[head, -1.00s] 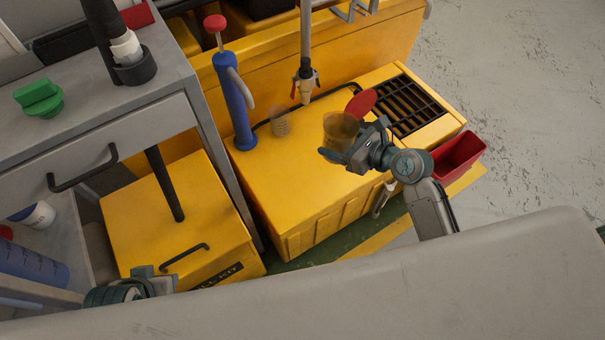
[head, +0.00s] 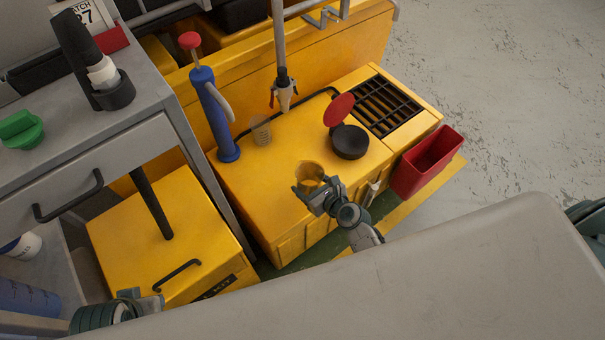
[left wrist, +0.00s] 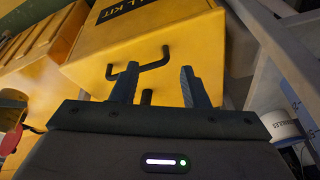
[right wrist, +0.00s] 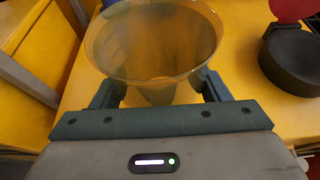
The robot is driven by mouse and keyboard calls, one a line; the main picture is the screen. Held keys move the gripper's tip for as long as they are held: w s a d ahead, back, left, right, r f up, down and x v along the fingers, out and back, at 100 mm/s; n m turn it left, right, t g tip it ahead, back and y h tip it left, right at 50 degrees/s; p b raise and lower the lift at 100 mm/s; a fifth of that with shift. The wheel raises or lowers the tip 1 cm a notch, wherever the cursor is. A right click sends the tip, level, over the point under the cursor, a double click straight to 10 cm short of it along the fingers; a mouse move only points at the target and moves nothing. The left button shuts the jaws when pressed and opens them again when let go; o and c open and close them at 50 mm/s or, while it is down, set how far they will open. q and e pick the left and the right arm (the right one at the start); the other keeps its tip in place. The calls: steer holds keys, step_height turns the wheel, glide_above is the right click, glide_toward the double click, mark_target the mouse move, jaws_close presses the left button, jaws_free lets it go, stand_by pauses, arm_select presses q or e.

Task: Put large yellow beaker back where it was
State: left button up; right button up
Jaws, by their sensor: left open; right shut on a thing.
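The large yellow beaker (head: 307,171) is a translucent amber cup. My right gripper (head: 314,188) is shut on it and holds it upright over the front part of the yellow cabinet top (head: 250,185). In the right wrist view the beaker (right wrist: 155,45) sits between the fingers (right wrist: 160,92), with its wide open rim facing the camera. My left gripper (head: 140,305) is low at the left, partly cut off by the grey surface in front. The left wrist view shows its fingers (left wrist: 152,85) apart and empty, facing the handle of a yellow kit box.
On the cabinet top stand a small clear beaker (head: 261,131), a blue pump (head: 217,120), a black pot (head: 349,142) with a raised red lid (head: 339,109), and a black grate (head: 385,105). A nozzle (head: 284,92) hangs above. A red bin (head: 428,163) is at the right.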

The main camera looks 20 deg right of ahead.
mark_target(308, 178)
steer(key=w, duration=0.6)
steer(key=shift+a+f+b, duration=0.15)
steer(key=shift+f+b, duration=0.1)
steer(key=shift+b, duration=0.05)
step_height(308, 178, down, 2)
steer(key=shift+w+f+b, duration=0.1)
steer(key=shift+f+b, duration=0.05)
steer(key=shift+b, duration=0.6)
arm_select(q)
steer(key=shift+w+d+f+t+h+b, duration=0.2)
steer(key=shift+w+d+f+t+h, duration=0.1)
steer(key=shift+w+d+f+t, duration=0.25)
steer(key=shift+w+d+f+t+h+b, duration=0.15)
steer(key=shift+w+d+f+t+h, duration=0.15)
steer(key=shift+d+f+t, duration=0.25)
arm_select(e)
steer(key=shift+f, duration=0.6)
arm_select(q)
steer(key=shift+d+r, duration=0.1)
arm_select(e)
steer(key=shift+f, duration=0.15)
steer(key=o, duration=1.1)
arm_select(q)
steer(key=shift+w, duration=0.1)
arm_select(e)
steer(key=shift+o, duration=0.2)
